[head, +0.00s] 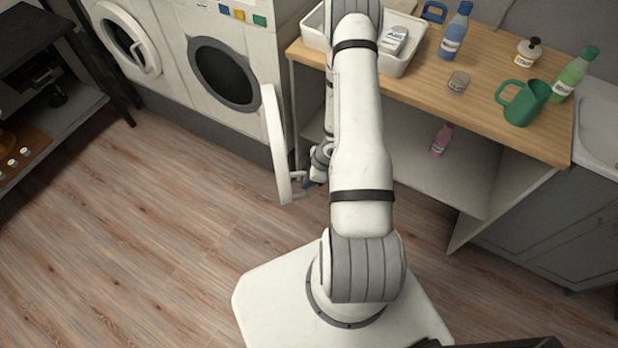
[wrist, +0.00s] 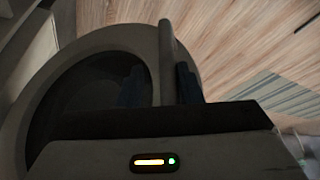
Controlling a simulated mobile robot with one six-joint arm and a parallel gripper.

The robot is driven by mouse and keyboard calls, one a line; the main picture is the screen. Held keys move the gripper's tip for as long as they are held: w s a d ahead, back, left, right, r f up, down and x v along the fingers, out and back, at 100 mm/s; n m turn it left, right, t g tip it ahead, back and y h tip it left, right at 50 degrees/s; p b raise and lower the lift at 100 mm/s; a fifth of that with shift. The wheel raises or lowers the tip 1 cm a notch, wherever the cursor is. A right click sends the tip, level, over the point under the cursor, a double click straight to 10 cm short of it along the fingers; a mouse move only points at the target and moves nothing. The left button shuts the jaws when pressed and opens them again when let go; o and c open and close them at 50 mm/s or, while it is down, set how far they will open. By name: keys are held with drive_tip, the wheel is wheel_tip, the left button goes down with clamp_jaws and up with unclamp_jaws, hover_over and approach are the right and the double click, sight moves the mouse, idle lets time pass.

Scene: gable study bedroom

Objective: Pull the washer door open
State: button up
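The washer door (head: 277,145) is a round white door, standing swung out from the washer (head: 222,58) and seen nearly edge-on in the head view. The washer's dark round opening (head: 224,75) is exposed. In the wrist view the door (wrist: 48,75) shows its pale ring and dark glass, with an upright handle (wrist: 166,45) near its right rim. My gripper (head: 305,184) is at the handle by the door's free edge. One blue finger (wrist: 187,84) lies against the handle's right side; a dim blue shape shows on its left. The gripper appears shut on the handle, though the contact is dark.
A second front-loading machine (head: 128,38) with a shut door stands at left, beside a dark shelf (head: 45,85). A wooden counter (head: 490,85) at right holds bottles, a green jug (head: 523,102) and a white tray (head: 400,62). The wooden floor (head: 150,220) left of the open door is clear.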

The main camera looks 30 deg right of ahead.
drive_tip(key=shift+o, duration=0.5)
drive_tip(key=shift+s, duration=0.1)
drive_tip(key=p+v, duration=0.1)
drive_tip(key=v, duration=0.6)
drive_tip(key=shift+r, duration=0.3)
drive_tip(key=shift+d, duration=0.15)
